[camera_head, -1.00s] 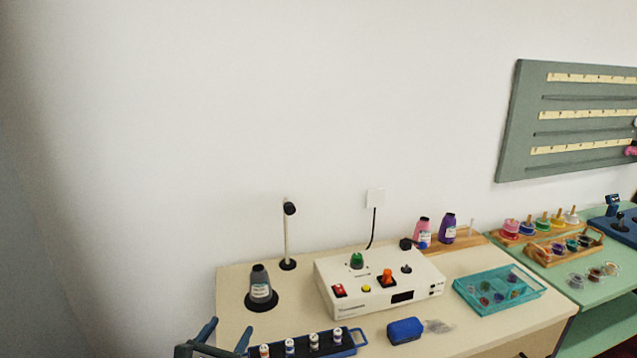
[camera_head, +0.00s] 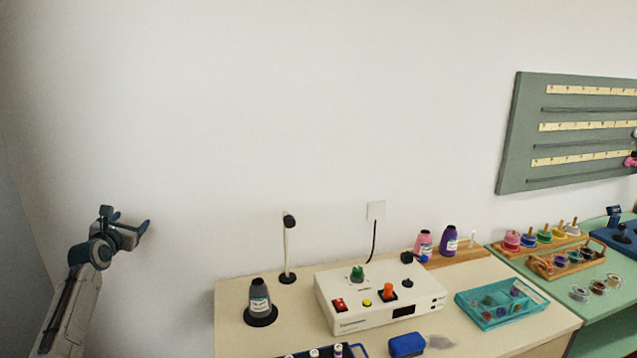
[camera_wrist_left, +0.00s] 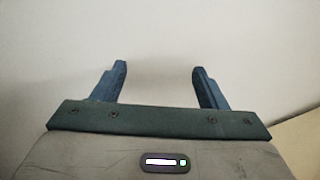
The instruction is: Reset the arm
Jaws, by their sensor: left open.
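My left gripper (camera_head: 128,222) is raised at the left of the head view, in front of the bare wall and left of the beige table. Its fingers are spread and nothing is between them. In the left wrist view the two blue fingers (camera_wrist_left: 160,82) stand apart against the pale wall. My right gripper is not in view.
The beige table (camera_head: 240,300) holds a grey bottle (camera_head: 259,298) on a black base, a lamp-like post (camera_head: 287,250), a white control box (camera_head: 375,312), a blue case (camera_head: 407,345) and a teal tray (camera_head: 470,311). A green table (camera_head: 610,290) stands right.

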